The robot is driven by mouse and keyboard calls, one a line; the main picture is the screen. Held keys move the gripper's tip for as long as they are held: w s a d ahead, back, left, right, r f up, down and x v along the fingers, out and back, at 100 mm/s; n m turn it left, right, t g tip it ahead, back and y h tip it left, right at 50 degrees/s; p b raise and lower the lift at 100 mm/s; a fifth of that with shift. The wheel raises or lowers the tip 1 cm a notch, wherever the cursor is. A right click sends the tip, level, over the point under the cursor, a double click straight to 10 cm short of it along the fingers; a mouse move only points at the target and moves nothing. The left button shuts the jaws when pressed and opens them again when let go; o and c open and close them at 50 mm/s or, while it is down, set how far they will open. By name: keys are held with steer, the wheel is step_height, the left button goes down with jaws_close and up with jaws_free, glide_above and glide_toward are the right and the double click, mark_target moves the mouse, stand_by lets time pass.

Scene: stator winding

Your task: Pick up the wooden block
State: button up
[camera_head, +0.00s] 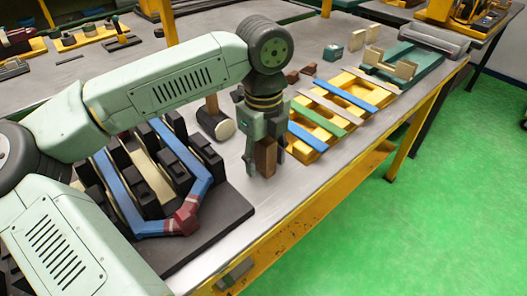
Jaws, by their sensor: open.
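My gripper (264,154) points down over the middle of the metal bench. It is open, with its fingers on either side of a brown wooden block (265,158). The block stands upright and shows between and below the fingers. I cannot tell whether the fingers touch it. The block's upper end is hidden by the gripper body.
A dark winding fixture (221,215) with blue strips stands left. A mallet (216,124) lies close behind my gripper. A yellow rack (309,137) with coloured strips and a green fixture (423,60) are right. The bench's front edge (330,176) is near; green floor lies beyond.

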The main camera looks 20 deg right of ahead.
steer(key=shift+c, duration=0.2)
jaws_close()
stand_by(0.3)
